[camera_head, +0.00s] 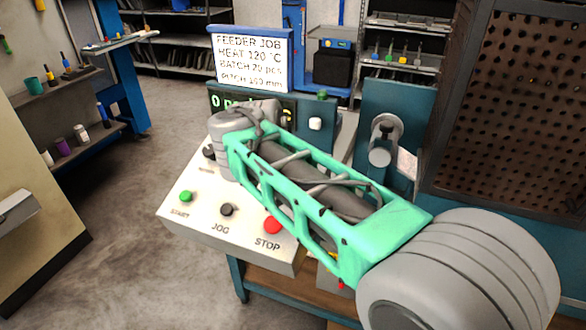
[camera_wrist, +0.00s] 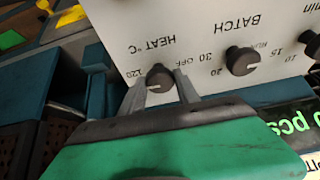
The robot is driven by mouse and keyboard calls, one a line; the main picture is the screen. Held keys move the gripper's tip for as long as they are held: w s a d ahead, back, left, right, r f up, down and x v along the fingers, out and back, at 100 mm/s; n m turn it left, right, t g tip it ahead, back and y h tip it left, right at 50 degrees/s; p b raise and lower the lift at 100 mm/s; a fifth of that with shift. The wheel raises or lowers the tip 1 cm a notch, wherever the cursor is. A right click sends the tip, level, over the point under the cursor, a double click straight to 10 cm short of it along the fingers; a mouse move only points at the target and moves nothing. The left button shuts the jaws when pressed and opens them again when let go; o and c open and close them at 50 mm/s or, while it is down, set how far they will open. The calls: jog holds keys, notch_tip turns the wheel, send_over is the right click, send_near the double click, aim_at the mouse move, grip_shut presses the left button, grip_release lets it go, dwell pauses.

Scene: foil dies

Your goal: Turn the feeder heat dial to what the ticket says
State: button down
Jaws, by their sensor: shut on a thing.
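The ticket (camera_head: 250,59) stands at the back of the console in the head view. It reads FEEDER JOB, HEAT 120 °C, with batch and pitch lines below. In the wrist view the panel is upside down. The black heat dial (camera_wrist: 159,72) sits under the label HEAT °C, with 120 and OFF printed beside it. My gripper (camera_wrist: 162,86) is shut on this dial, one finger on each side. A pale mark shows on the dial's lower part, but I cannot tell exactly which value it points at. My arm hides the dial in the head view.
The batch dial (camera_wrist: 240,62) is close beside my fingers, with another dial (camera_wrist: 311,43) beyond it. The console holds a green START button (camera_head: 186,196), a black JOG button (camera_head: 227,210) and a red STOP button (camera_head: 272,225). A perforated panel (camera_head: 525,90) stands at right.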

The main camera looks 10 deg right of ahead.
jog(key=shift+f, duration=0.1)
jog(key=c, duration=0.9)
grip_release()
jog(key=p+v, duration=0.2)
jog(key=v, duration=0.6)
